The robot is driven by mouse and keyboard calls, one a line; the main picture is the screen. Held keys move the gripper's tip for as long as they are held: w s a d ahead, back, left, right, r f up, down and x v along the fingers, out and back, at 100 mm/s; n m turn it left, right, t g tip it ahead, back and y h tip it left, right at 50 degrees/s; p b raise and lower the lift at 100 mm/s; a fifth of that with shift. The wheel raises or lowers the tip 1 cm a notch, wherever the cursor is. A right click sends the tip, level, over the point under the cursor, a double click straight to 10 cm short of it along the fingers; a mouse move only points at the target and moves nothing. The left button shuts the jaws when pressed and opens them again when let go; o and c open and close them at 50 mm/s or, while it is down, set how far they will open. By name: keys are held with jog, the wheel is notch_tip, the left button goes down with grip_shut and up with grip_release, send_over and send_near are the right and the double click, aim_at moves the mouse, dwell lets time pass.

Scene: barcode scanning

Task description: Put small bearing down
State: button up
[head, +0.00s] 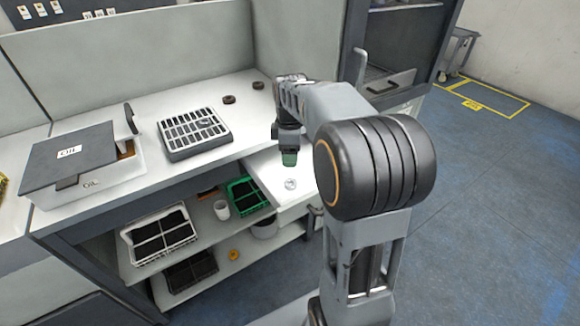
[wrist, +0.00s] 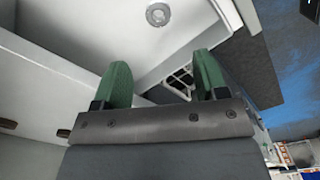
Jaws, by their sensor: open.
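The small bearing (head: 291,184), a pale metal ring, lies on the white pull-out shelf (head: 268,172) at the right end of the workbench. It also shows in the wrist view (wrist: 159,14) at the top, beyond my fingertips and apart from them. My gripper (head: 289,159) points down above the shelf, just above the bearing in the head view. In the wrist view its two green fingers (wrist: 158,78) stand wide apart with nothing between them.
A grey slotted tray (head: 172,152) with a ring on it and two dark rings (head: 229,99) stand on the workbench (head: 120,192). A lidded box (head: 72,165) is at left. Below are a green crate (head: 246,193) and a white crate (head: 158,240).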

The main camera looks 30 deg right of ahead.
jog(key=s+a+f+m+t, duration=0.1)
jog(key=s+a+m, duration=0.3)
jog(key=s+m, duration=0.2)
jog(key=s+a+f+m+t, duration=0.2)
jog(key=s+a+m, duration=0.2)
jog(key=s, duration=0.5)
jog(key=m, duration=0.2)
jog(key=shift+s+a+f+m, duration=0.2)
jog(key=shift+a+f+m, duration=0.1)
jog(key=shift+a, duration=0.1)
jog(key=shift+r, duration=0.1)
notch_tip(320, 180, up, 12)
jog(key=p, duration=1.1)
jog(key=shift+s+a+r+t, duration=0.2)
jog(key=shift+t, duration=0.1)
